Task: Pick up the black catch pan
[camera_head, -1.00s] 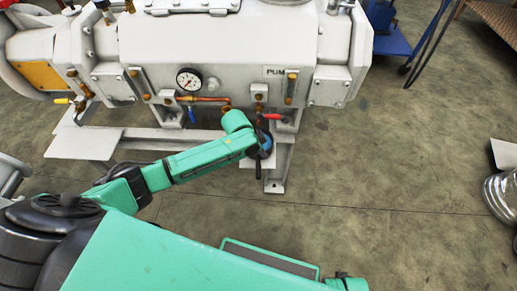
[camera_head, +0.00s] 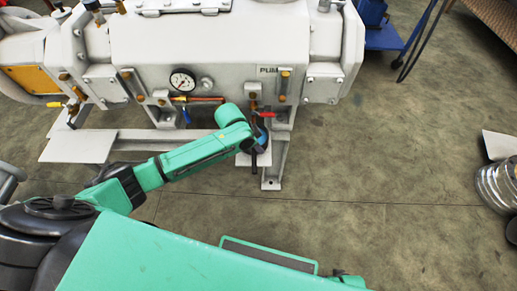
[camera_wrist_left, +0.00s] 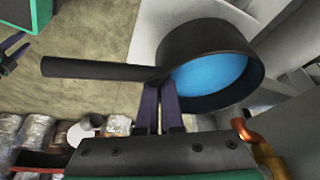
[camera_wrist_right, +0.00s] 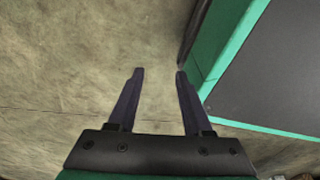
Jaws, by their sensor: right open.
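The black catch pan (camera_wrist_left: 205,45) has a round rim, a blue inside and a straight black handle pointing left in the left wrist view. In the head view the pan (camera_head: 263,139) shows partly behind my left gripper, by the small pale ledge under the pump. My left gripper (camera_wrist_left: 159,85) has its fingers close together at the pan's wall, beside the handle's root, and looks shut on it. The fingertips are partly hidden, and I cannot tell whether the pan rests on the ledge. My right gripper (camera_wrist_right: 160,73) is open and empty above the floor.
The white pump (camera_head: 215,45) carries a gauge (camera_head: 182,80), pipes and small valve levers close around my left gripper. A red-handled valve (camera_head: 266,114) is just above the pan. A blue cart (camera_head: 385,35) stands at the back right.

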